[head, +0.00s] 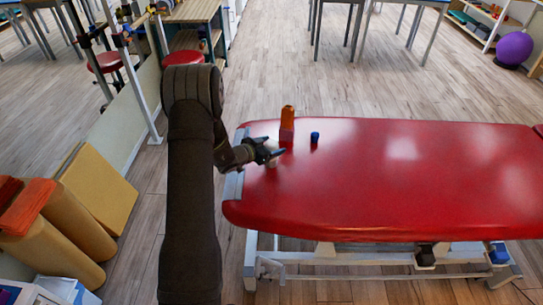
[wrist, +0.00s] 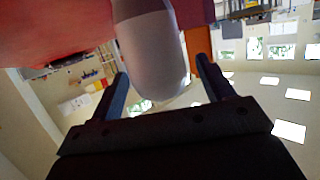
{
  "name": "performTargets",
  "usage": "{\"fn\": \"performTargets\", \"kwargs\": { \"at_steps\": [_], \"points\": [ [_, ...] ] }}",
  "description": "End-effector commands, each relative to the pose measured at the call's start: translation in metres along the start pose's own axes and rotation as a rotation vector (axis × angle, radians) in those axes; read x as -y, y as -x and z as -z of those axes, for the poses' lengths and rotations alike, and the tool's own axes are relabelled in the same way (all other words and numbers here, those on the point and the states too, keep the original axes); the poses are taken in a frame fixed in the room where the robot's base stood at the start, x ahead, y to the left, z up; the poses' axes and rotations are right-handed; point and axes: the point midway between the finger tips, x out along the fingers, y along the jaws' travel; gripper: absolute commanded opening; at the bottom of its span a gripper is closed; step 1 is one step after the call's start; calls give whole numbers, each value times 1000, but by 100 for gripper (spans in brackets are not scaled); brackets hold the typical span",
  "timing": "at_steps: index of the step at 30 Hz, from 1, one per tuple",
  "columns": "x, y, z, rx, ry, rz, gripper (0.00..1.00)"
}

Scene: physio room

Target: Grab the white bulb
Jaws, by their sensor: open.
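The white bulb (wrist: 152,58) is large in the wrist view, a pale rounded shape with a greyer band toward the top. It sits between the two fingers of my gripper (wrist: 162,70), with gaps at both sides, so the fingers do not appear to touch it. In the head view my gripper (head: 277,156) is low over the left end of the red treatment table (head: 380,190). A small pale patch of the bulb (head: 272,163) shows there, mostly hidden by the fingers. My gripper is open.
An orange block (head: 287,115) stands on a reddish block (head: 287,134), just beyond my gripper. A small blue cylinder (head: 315,137) stands to their right. The orange block also shows behind the right finger in the wrist view (wrist: 211,75). The table's right side is clear.

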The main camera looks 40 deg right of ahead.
Motion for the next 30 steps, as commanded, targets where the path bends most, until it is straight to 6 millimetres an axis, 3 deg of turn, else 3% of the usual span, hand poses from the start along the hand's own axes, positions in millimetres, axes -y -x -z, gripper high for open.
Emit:
{"fn": "performTargets", "kwargs": {
  "at_steps": [4, 12, 21, 30],
  "points": [
    [0, -18, 0, -1, -1, 0, 74],
    [0, -21, 0, -1, -1, 2, 74],
    [0, -21, 1, -2, -1, 2, 19],
    [0, -20, 3, -2, -1, 2, 19]
  ]
}}
